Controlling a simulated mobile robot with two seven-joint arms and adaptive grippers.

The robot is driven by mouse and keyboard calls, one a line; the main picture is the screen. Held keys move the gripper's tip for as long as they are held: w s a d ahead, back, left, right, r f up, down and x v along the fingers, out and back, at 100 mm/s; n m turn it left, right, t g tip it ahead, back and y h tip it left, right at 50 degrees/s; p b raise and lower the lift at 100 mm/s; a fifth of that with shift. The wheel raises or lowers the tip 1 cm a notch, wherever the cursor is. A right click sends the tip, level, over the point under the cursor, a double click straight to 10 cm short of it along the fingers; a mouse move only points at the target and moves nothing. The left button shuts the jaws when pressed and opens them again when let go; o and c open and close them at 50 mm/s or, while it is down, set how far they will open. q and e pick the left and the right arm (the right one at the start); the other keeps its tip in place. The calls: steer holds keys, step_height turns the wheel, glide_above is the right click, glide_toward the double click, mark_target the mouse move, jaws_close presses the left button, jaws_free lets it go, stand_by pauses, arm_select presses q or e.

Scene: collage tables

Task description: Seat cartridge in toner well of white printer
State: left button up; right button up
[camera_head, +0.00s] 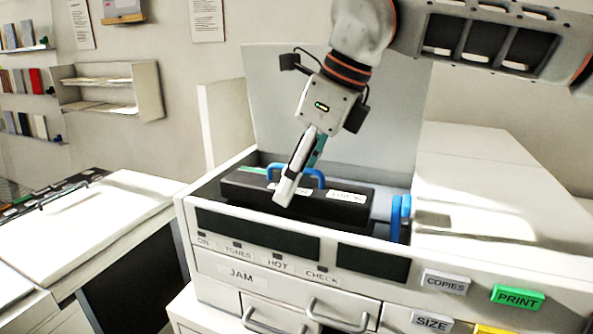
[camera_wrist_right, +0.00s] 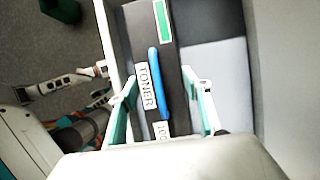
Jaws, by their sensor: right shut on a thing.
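The white printer (camera_head: 215,245) has its lid raised, with the toner well open at the top. The black toner cartridge (camera_head: 340,208), with a blue loop handle and white labels, is in the well's opening. Its top shows above the front rim, its underside is hidden, and I cannot tell whether it touches the well floor. My right gripper (camera_head: 290,190) reaches down from above and is shut on the cartridge. In the wrist view the cartridge (camera_wrist_right: 180,90) lies between the two teal-padded fingers, with the handle running lengthwise.
Blue upright parts (camera_head: 400,215) stand at the well's right end. The raised grey lid (camera_head: 270,85) is behind the cartridge. Drawers with handles and a green PRINT button (camera_head: 517,297) are on the front. A white-topped table (camera_head: 90,225) stands at left, wall shelves (camera_head: 105,85) beyond.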

steer(key=shift+f+b, duration=0.5)
steer(key=shift+f, duration=0.4)
steer(key=shift+f+b, duration=0.4)
steer(key=shift+f, duration=0.6)
arm_select(q)
steer(key=shift+w+d+f+h, duration=0.35)
steer(key=shift+d+f, duration=0.2)
steer(key=shift+f, duration=0.15)
arm_select(e)
steer(key=o, duration=1.6)
arm_select(q)
steer(key=shift+w+r, duration=0.1)
steer(key=shift+r, duration=0.15)
